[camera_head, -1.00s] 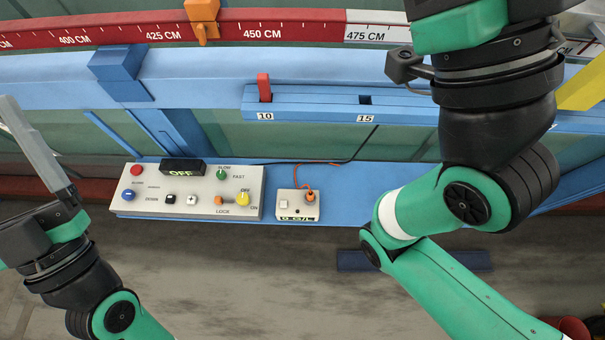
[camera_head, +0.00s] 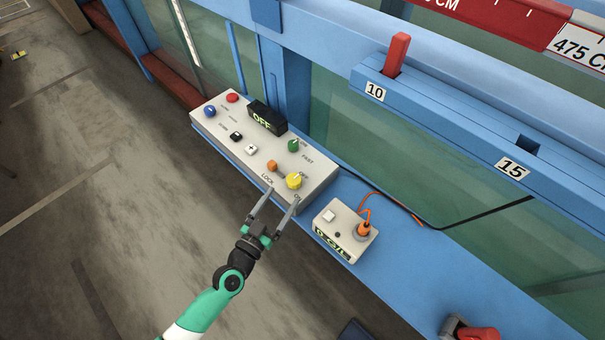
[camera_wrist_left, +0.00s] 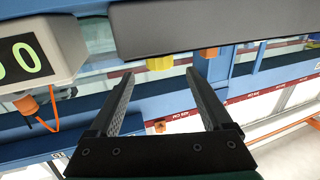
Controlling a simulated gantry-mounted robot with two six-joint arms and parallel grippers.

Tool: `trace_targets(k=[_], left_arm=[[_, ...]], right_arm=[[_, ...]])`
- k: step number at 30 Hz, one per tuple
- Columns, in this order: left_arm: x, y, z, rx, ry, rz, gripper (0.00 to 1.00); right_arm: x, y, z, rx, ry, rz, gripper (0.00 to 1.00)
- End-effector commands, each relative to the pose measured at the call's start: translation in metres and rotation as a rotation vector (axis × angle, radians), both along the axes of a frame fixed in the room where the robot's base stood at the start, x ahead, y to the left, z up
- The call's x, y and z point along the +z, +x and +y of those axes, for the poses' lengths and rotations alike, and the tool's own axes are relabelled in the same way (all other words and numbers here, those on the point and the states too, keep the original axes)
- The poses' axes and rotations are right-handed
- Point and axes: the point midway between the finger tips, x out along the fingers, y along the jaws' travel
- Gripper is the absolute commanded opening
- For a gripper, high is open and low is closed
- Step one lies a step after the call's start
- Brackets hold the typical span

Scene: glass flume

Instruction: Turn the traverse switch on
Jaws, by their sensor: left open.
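The control panel (camera_head: 225,140) is a pale box with knobs, buttons and a black display (camera_head: 266,117) reading OFF. A yellow knob (camera_head: 293,181) with OFF and ON lettering sits at its near right end, its pointer towards the OFF label. An orange lock piece (camera_head: 272,166) is beside it. My left gripper (camera_head: 282,197) is open and empty at the panel's front edge, just short of the yellow knob. In the left wrist view the yellow knob (camera_wrist_left: 160,63) shows between and beyond the open fingertips (camera_wrist_left: 160,80). My right gripper is out of view.
A small box (camera_head: 345,230) with an orange plug and cable stands right of the panel on the blue ledge (camera_head: 400,285). A blue rail with a red peg (camera_head: 397,54) runs behind. The floor in front of the panel is clear.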

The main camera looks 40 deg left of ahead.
Motion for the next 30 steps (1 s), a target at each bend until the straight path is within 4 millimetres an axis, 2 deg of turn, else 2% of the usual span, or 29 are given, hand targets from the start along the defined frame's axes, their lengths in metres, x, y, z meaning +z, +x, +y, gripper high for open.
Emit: trace_targets(k=[5,12,15,20,27,30], left_arm=[[0.002,0.029,0.008,0.002,0.001,-0.005,0.83],[0.000,0.081,0.021,0.000,0.000,-0.004,0.83],[-0.001,0.097,0.024,0.000,0.001,-0.003,0.83],[0.001,0.108,0.027,0.000,0.001,-0.002,0.83],[0.001,0.109,0.027,-0.001,0.000,-0.002,0.83],[0.001,0.109,0.027,-0.001,0.000,-0.002,0.65]], right_arm=[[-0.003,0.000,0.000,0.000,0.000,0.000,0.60],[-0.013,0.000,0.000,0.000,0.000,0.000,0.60],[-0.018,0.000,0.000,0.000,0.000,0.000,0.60],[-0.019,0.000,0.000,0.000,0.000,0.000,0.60],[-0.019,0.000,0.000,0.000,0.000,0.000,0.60],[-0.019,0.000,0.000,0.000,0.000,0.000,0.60]])
